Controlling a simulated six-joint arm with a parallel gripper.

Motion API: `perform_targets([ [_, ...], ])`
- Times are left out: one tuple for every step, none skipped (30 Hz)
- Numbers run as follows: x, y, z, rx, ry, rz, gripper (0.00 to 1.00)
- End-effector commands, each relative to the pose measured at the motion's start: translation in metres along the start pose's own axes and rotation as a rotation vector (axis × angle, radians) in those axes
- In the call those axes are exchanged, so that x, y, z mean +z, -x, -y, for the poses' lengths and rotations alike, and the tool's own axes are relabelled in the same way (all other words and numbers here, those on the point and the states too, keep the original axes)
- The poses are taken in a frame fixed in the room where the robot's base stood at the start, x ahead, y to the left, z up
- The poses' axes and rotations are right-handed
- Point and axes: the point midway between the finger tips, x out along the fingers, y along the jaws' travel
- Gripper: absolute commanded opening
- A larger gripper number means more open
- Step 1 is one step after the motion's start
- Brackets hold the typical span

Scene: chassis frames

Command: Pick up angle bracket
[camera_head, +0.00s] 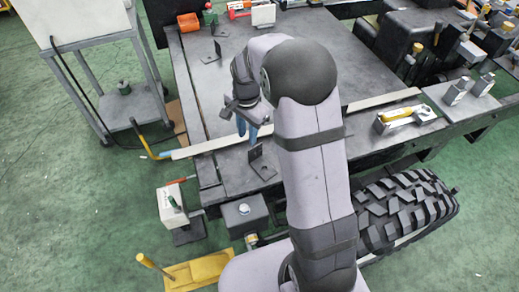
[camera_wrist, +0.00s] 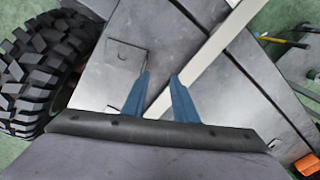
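A dark angle bracket (camera_head: 262,162) stands on the grey chassis plate near its front edge, one leg upright and one flat. In the wrist view the bracket (camera_wrist: 126,53) is ahead and left of the fingers, faint against the plate. A second dark angle bracket (camera_head: 213,54) stands farther back on the plate at the left. My gripper (camera_head: 247,131) is above the plate, just behind and left of the near bracket in the head view. In the wrist view its two blue fingers (camera_wrist: 160,76) are apart with nothing between them. The gripper is apart from both brackets.
A pale crossbar (camera_head: 208,145) runs across the plate; in the wrist view it passes between and beyond the fingers. A large tyre (camera_head: 405,207) is at the right. The plate around the near bracket is clear.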

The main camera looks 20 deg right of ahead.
Motion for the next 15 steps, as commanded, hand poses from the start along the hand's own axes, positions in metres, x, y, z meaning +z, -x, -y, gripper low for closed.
perform_targets([
  [-0.004,0.003,-0.008,0.022,-0.061,0.011,0.26],
  [-0.005,0.002,-0.012,0.031,-0.091,0.015,0.26],
  [-0.005,0.001,-0.016,0.042,-0.122,0.02,0.26],
  [-0.006,0.0,-0.018,0.048,-0.141,0.023,0.26],
  [-0.007,-0.001,-0.02,0.053,-0.157,0.025,0.26],
  [-0.007,-0.001,-0.022,0.059,-0.174,0.027,0.26],
  [-0.007,-0.002,-0.023,0.061,-0.182,0.029,0.26],
  [-0.007,-0.002,-0.024,0.063,-0.188,0.029,0.26],
  [-0.008,-0.003,-0.024,0.065,-0.193,0.03,0.26],
  [-0.008,-0.003,-0.024,0.065,-0.195,0.03,0.26],
  [-0.007,-0.004,-0.024,0.066,-0.195,0.03,0.26],
  [-0.007,-0.005,-0.024,0.066,-0.194,0.03,0.26],
  [-0.007,-0.007,-0.025,0.066,-0.194,0.03,0.26],
  [-0.007,-0.009,-0.025,0.066,-0.193,0.03,0.26],
  [-0.007,-0.012,-0.025,0.067,-0.193,0.031,0.26],
])
